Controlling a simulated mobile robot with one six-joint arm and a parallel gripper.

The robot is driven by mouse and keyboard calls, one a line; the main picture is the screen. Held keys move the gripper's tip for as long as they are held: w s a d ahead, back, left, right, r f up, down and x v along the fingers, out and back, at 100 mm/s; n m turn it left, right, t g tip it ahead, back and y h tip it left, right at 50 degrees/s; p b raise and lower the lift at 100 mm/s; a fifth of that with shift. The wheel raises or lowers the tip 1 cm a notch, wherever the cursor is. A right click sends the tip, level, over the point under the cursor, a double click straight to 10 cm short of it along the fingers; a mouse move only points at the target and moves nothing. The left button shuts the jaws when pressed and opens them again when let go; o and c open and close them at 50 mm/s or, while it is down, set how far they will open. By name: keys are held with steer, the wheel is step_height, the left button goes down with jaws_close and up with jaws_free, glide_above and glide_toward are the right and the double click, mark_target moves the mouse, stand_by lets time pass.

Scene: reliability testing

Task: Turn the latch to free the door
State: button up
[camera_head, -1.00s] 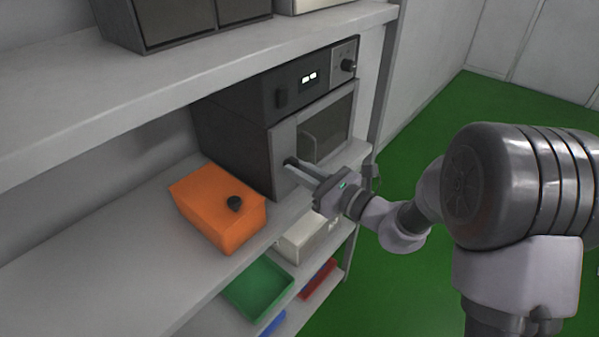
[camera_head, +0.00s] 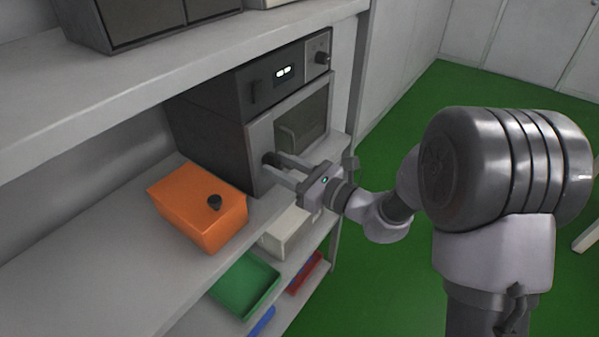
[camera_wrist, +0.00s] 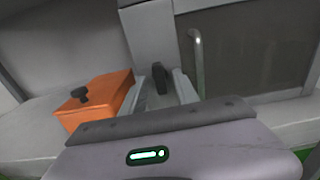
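The grey oven-like chamber (camera_head: 205,130) stands on the shelf with its door (camera_head: 262,140) shut; the door has a dark window (camera_head: 302,118) and a bar handle (camera_head: 281,138). A small dark latch (camera_head: 267,158) sits at the door's lower left; it also shows upright in the wrist view (camera_wrist: 159,77). My gripper (camera_head: 271,163) is at the latch with its two fingers apart. In the wrist view the latch appears between the fingers of my gripper (camera_wrist: 161,84). Whether the fingers touch it, I cannot tell.
An orange box (camera_head: 180,208) with a black knob (camera_head: 214,202) stands left of the chamber. Below are a white box (camera_head: 285,232), a green tray (camera_head: 232,292) and a red tray (camera_head: 305,272). The upper shelf (camera_head: 160,85) overhangs the chamber. Green floor (camera_head: 400,270) lies open to the right.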

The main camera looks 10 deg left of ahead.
steer(key=p+v, duration=0.3)
steer(key=v, duration=1.3)
steer(key=shift+s+d, duration=0.2)
steer(key=shift+d, duration=0.15)
steer(key=s+r+n+g+h, duration=0.3)
steer(key=s+n+g+h, duration=0.45)
steer(key=s+n, duration=0.8)
steer(key=s+d+r+n+t+h, duration=0.1)
steer(key=d+r+t+h, duration=0.1)
steer(key=d, duration=0.3)
steer(key=s+d+r+n+t+h, duration=0.1)
steer(key=d+r+t+h, duration=0.1)
steer(key=d+t+h, duration=0.2)
steer(key=shift+s+d+h, duration=0.3)
steer(key=shift+d+h, duration=0.25)
steer(key=shift+d, duration=0.55)
